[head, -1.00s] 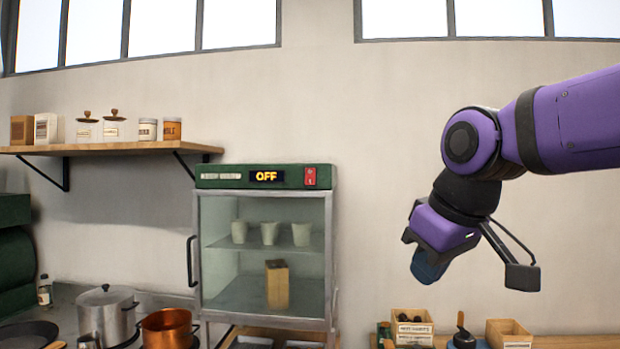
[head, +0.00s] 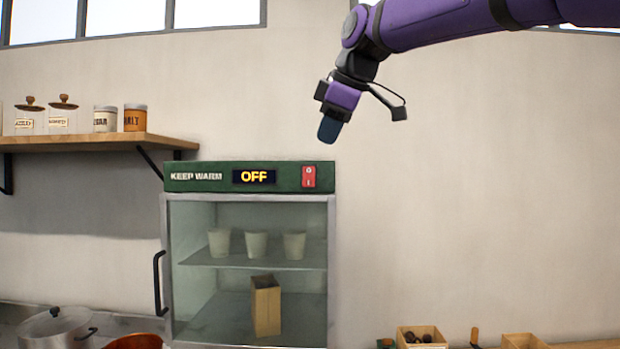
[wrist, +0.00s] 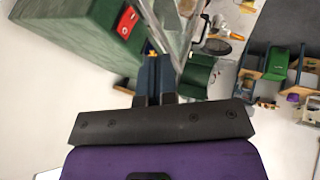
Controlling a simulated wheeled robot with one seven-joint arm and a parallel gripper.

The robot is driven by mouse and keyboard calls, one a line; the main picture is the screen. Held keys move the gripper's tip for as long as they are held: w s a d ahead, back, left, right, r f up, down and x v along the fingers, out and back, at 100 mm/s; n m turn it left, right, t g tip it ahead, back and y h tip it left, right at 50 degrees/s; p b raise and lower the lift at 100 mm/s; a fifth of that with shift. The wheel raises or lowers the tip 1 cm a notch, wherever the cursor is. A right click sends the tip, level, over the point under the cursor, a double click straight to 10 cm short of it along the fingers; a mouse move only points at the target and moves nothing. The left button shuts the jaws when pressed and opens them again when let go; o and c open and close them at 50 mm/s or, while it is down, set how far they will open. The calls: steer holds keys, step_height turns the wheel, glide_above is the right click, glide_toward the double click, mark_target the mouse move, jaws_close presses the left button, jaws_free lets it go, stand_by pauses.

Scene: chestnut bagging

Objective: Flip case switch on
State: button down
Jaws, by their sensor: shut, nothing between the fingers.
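The keep-warm case (head: 245,265) stands against the wall in the head view, a glass-fronted cabinet with a green top panel. Its display (head: 254,177) reads OFF in yellow. The red rocker switch (head: 308,177) sits at the right end of the panel, marked 0 above and 1 below. It also shows in the wrist view (wrist: 128,21) on the green housing. My gripper (head: 328,130) is shut and empty, pointing down, above and slightly right of the switch and apart from it. In the wrist view its fingers (wrist: 154,72) are together, to the lower right of the switch.
Inside the case are pale cups (head: 256,244) on a shelf and a brown paper bag (head: 266,305). A wooden shelf (head: 100,142) with jars hangs at left. Pots (head: 55,328) stand lower left, small wooden boxes (head: 421,337) lower right. The wall right of the case is clear.

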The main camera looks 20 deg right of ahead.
mark_target(312, 176)
steer(key=shift+f, duration=0.1)
steer(key=x, duration=0.3)
steer(key=w+x, duration=0.1)
steer(key=x, duration=0.3)
steer(key=d+x, duration=0.1)
steer(key=x, duration=0.3)
steer(key=shift+w+d+r, duration=0.1)
steer(key=shift+w+r, duration=0.15)
steer(key=shift+w, duration=0.15)
steer(key=shift+w+d, duration=0.25)
steer(key=shift+w, duration=0.35)
steer(key=shift+w+d+f, duration=0.15)
steer(key=shift+w+f, duration=0.05)
steer(key=shift+w, duration=0.1)
steer(key=shift+r, duration=0.2)
